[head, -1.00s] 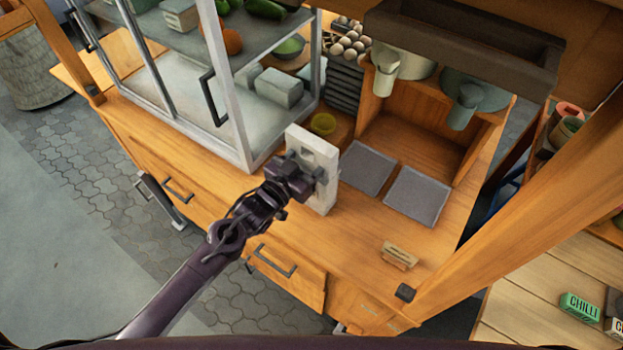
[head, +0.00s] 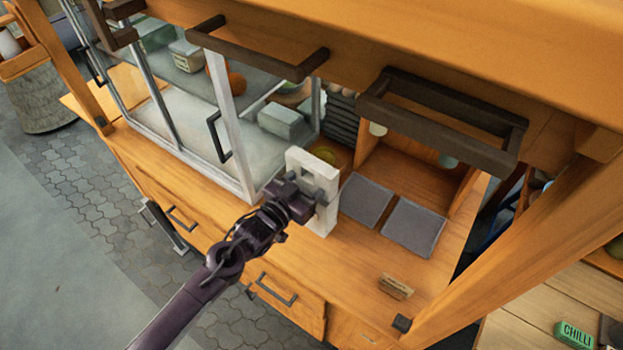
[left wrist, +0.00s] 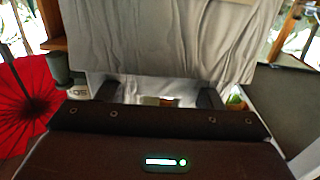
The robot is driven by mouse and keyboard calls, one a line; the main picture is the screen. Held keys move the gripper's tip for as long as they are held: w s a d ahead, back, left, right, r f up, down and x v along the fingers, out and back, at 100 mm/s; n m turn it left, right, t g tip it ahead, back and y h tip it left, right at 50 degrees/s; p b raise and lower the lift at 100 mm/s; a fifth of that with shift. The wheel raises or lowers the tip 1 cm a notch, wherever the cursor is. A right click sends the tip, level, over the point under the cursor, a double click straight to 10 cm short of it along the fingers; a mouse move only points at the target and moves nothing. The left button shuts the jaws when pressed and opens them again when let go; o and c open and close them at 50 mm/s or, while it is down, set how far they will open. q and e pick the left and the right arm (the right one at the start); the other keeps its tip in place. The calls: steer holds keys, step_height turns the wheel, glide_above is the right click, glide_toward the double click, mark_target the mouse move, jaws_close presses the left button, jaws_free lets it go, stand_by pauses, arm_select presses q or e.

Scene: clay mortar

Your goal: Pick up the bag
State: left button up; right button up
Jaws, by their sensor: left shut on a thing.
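The bag (head: 326,221) is pale, flat and upright, with a cut-out handle hole near its top. It is over the wooden counter, in front of the glass display case. My left gripper (head: 308,197) reaches it from the lower left and is shut on it. In the left wrist view the bag (left wrist: 160,45) fills the upper middle as a creased grey-white sheet beyond the fingers (left wrist: 157,97). I cannot tell if its bottom touches the counter. My right gripper is not in view.
The glass case (head: 232,130) stands close to the bag's left. Two grey mats (head: 413,227) lie on the counter to the right, with a small wooden sign (head: 396,286) nearer. Dark overhead frames (head: 440,110) hang above. A red umbrella (left wrist: 25,105) shows in the left wrist view.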

mark_target(311, 161)
arm_select(q)
step_height(311, 161, up, 7)
steer(key=p, duration=0.4)
steer(key=shift+r+p, duration=0.1)
steer(key=shift+p, duration=0.3)
step_height(311, 161, up, 7)
steer(key=shift+f+b, duration=0.15)
steer(key=shift+b, duration=0.25)
steer(key=shift+r, duration=0.55)
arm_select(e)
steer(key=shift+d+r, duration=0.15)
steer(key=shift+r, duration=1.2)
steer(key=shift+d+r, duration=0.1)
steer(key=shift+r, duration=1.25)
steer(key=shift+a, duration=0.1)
